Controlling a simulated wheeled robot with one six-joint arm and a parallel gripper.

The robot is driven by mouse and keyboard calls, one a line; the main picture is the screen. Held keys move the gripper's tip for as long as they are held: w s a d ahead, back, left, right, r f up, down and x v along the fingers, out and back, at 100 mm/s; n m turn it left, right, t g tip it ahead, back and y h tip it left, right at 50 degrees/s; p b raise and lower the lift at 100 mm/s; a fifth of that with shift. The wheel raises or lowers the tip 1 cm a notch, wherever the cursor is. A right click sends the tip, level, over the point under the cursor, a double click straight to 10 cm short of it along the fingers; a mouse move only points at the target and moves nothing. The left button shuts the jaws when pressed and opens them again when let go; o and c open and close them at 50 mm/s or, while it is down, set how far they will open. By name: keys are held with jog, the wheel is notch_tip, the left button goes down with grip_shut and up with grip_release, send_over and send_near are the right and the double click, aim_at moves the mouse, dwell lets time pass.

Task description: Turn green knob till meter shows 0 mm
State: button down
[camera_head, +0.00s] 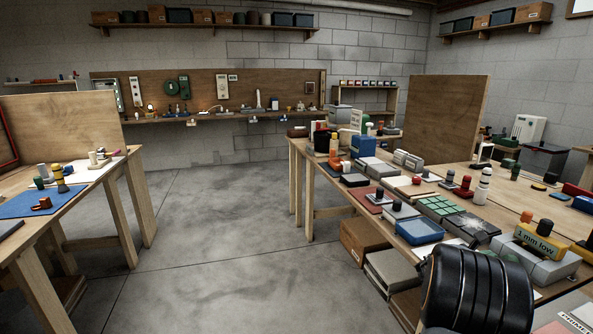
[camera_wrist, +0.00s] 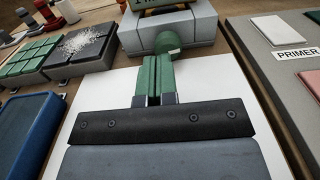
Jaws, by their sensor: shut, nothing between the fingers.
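The meter (camera_head: 535,240) is at the right in the head view, and its display reads "1 mm low". It sits on a grey housing (camera_head: 548,266), which also shows at the top of the wrist view (camera_wrist: 190,30). The round green knob (camera_wrist: 167,42) is on the near side of the housing. My gripper (camera_wrist: 158,58) is shut and empty, its green fingers side by side. The fingertips point at the knob and are just before it. I cannot tell whether they touch it. In the head view, my black arm hides the gripper and the knob.
A white sheet (camera_wrist: 98,95) lies below my gripper. A green-topped block tray (camera_wrist: 30,50), a tray with white grains (camera_wrist: 85,45) and a blue tray (camera_wrist: 25,125) stand at the left. A grey board with a PRIMER label (camera_wrist: 297,54) lies at the right.

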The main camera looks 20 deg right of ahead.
jog(key=shift+w+f+b, duration=0.1)
jog(key=shift+w+b, duration=0.1)
jog(key=shift+b, duration=0.3)
jog(key=shift+d, duration=2.95)
jog(key=shift+d+r, duration=0.1)
jog(key=shift+r, duration=0.4)
